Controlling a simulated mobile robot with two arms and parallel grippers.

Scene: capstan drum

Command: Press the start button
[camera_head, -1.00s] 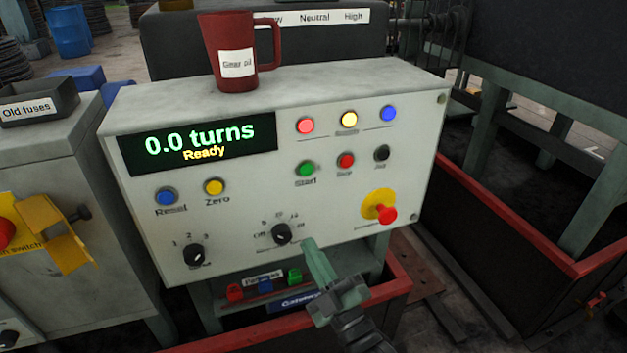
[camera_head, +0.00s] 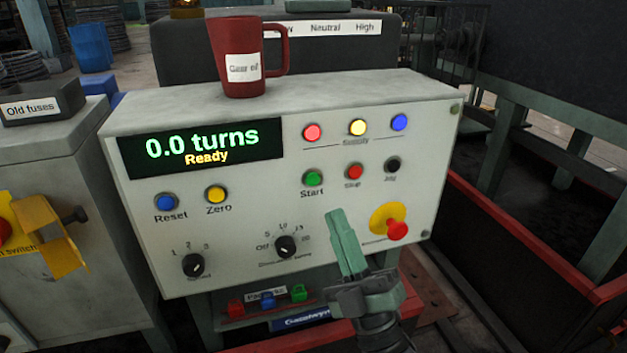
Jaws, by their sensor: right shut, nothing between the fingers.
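The green start button (camera_head: 313,178), labelled Start, is on the white control panel (camera_head: 240,225), below the red indicator lamp. My right gripper (camera_head: 338,214) is shut and empty. Its green fingers point up in front of the panel, below and a little to the right of the start button in the picture. The button is not covered. I cannot tell how far the fingertips are from the panel. The display (camera_head: 200,149) reads 0.0 turns and Ready. My left gripper is not in view.
The red stop button (camera_head: 354,171) and black jog button (camera_head: 392,165) are right of start. A red emergency knob (camera_head: 397,230) on a yellow base sticks out at lower right. A rotary dial (camera_head: 286,247) is left of the fingers. A red mug (camera_head: 243,75) stands on top.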

